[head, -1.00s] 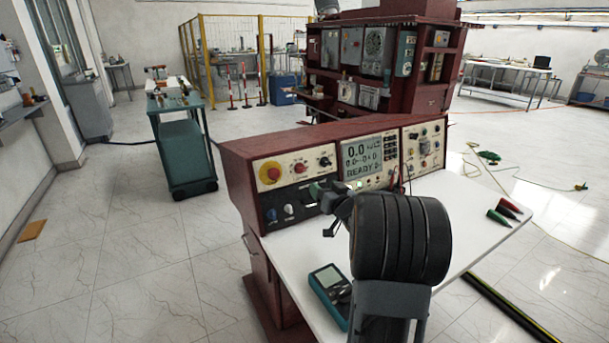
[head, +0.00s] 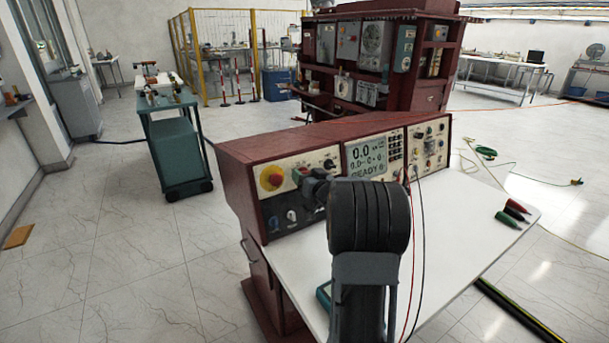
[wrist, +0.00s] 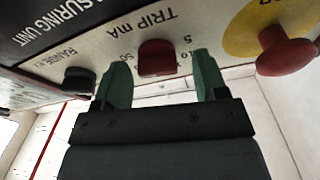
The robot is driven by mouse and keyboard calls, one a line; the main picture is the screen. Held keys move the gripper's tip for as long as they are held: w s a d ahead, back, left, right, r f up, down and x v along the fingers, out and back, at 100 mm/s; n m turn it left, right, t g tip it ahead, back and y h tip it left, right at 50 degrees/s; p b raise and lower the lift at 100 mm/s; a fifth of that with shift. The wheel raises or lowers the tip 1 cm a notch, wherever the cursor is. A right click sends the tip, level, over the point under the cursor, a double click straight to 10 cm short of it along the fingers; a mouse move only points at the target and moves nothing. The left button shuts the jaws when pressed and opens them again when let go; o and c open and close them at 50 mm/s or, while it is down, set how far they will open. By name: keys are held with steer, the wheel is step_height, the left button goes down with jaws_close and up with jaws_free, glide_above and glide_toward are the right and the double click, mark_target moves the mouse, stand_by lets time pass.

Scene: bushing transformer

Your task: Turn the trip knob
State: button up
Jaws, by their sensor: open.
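The red trip knob (wrist: 157,58) is on the cream panel under the "TRIP mA" label, upside down in the wrist view. My gripper (wrist: 161,66) is open. Its two green fingers stand left and right of the knob in that view, with a gap on each side and nothing held. How deep the fingertips reach around the knob I cannot tell. In the head view my gripper (head: 312,182) is close to the left part of the instrument panel (head: 352,163), and it mostly hides the trip knob there.
The black range knob (wrist: 79,80) and the red emergency button (wrist: 288,52) on its yellow disc flank the trip knob. Red and green clips (head: 512,214) lie on the white tabletop (head: 460,235). A teal cart (head: 182,150) stands at left.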

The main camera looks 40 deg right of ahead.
steer(key=shift+s+d, duration=0.1)
steer(key=shift+c, duration=0.4)
steer(key=shift+c, duration=0.7)
steer(key=c, duration=0.7)
steer(key=shift+n, duration=0.3)
steer(key=shift+n+y+b, duration=0.7)
steer(key=shift+n, duration=1.45)
steer(key=shift+n+y+b, duration=0.65)
steer(key=shift+n+y, duration=0.05)
steer(key=shift+n, duration=1.75)
